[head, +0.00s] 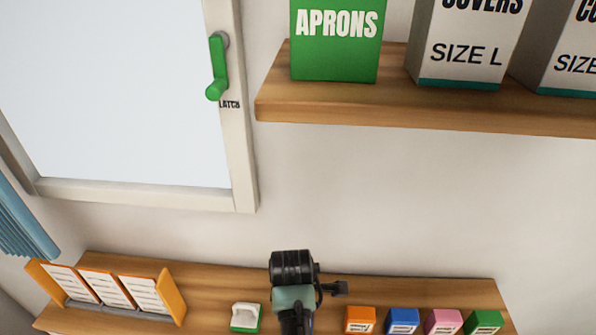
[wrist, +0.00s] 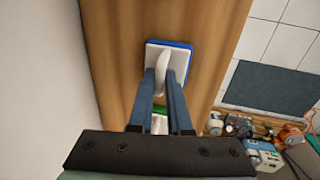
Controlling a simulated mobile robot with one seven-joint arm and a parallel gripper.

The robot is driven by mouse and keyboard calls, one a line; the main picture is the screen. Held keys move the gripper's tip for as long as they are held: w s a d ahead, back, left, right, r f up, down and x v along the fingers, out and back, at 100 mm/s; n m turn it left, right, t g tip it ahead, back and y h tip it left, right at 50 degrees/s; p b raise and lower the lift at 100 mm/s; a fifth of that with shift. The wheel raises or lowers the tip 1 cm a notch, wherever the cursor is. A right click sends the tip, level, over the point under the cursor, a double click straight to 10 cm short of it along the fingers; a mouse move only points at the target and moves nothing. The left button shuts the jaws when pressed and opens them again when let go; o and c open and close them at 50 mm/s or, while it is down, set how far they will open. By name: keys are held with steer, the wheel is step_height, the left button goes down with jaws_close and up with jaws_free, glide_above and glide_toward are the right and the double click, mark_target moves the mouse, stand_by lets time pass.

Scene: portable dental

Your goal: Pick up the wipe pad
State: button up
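A pad with a white top, a blue edge (wrist: 189,47) and a white upright handle (wrist: 165,72) shows in the wrist view, over the wooden shelf. The fingertips of my gripper (wrist: 162,79) are at its handle, one on each side, with a narrow gap that the handle about fills. Whether they press on it I cannot tell. In the head view my arm hides this pad and the fingertips. A second white piece with a green base (head: 245,317) stands on the shelf left of my arm. Which of the two the task means is not labelled.
The lower wooden shelf (head: 215,287) also holds a rack of cards (head: 103,291) at left and orange (head: 360,319), blue (head: 402,321), pink and green boxes at right. An upper shelf (head: 420,108) with boxes juts out above right. A window with a green latch (head: 217,68) is upper left.

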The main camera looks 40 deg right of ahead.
jaws_close()
step_height(320, 180, up, 9)
steer(key=shift+d+r+b, duration=0.1)
steer(key=shift+b, duration=0.8)
steer(key=shift+r, duration=0.45)
steer(key=shift+c, duration=0.4)
jaws_free()
jaws_close()
